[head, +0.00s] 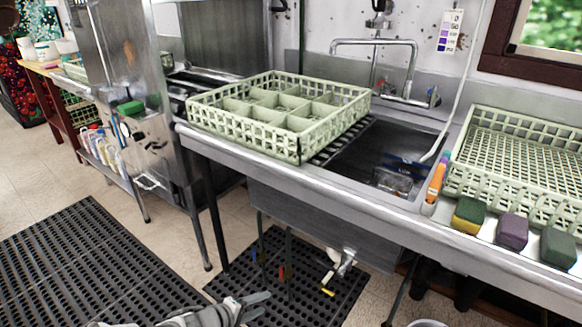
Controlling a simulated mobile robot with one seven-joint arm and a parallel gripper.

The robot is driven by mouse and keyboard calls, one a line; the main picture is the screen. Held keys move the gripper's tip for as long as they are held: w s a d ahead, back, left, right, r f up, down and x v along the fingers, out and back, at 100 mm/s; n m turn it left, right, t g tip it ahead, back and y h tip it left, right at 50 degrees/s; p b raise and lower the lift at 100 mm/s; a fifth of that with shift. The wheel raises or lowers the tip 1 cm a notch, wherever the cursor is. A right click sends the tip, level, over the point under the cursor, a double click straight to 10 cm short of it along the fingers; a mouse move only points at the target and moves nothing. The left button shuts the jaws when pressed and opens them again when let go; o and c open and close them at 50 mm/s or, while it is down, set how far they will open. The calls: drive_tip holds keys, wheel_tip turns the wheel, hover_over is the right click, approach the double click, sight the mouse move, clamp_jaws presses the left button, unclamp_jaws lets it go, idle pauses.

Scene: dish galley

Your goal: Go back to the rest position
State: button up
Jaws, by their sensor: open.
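My gripper (256,304) shows at the bottom of the head view, low in front of the sink counter and over the black floor mat. Its two fingers point right and are apart, with nothing between them. Part of my arm behind it runs off the bottom edge. The gripper is apart from the counter and touches nothing that I can see.
A pale green compartment rack (295,150) sits on the counter by the sink (375,160). Another green rack (520,150) stands at right, behind several sponges (512,231). A steel dishwasher (130,80) stands left. Black mats (90,265) cover the floor; a white bucket (427,323) is at bottom.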

drive_tip(key=s+d+r+m+g+y, duration=0.2)
drive_tip(key=d+r+m+g, duration=0.15)
drive_tip(key=d+r, duration=0.55)
drive_tip(key=s+d+r+m+g+y, duration=0.25)
drive_tip(key=d+r+m, duration=0.2)
drive_tip(key=r, duration=0.85)
drive_tip(key=s+d+r+m+t+y, duration=0.1)
drive_tip(key=s+d+r+t, duration=0.1)
drive_tip(key=s+d+r, duration=0.35)
drive_tip(key=s+d+r+m+t+y, duration=0.1)
drive_tip(key=s+d+r+y, duration=0.15)
drive_tip(key=s+r, duration=0.6)
wheel_tip(320, 180, up, 17)
drive_tip(key=w+p, duration=0.1)
drive_tip(key=p, duration=1.5)
drive_tip(key=shift+d+h, duration=0.2)
drive_tip(key=shift+h, duration=0.1)
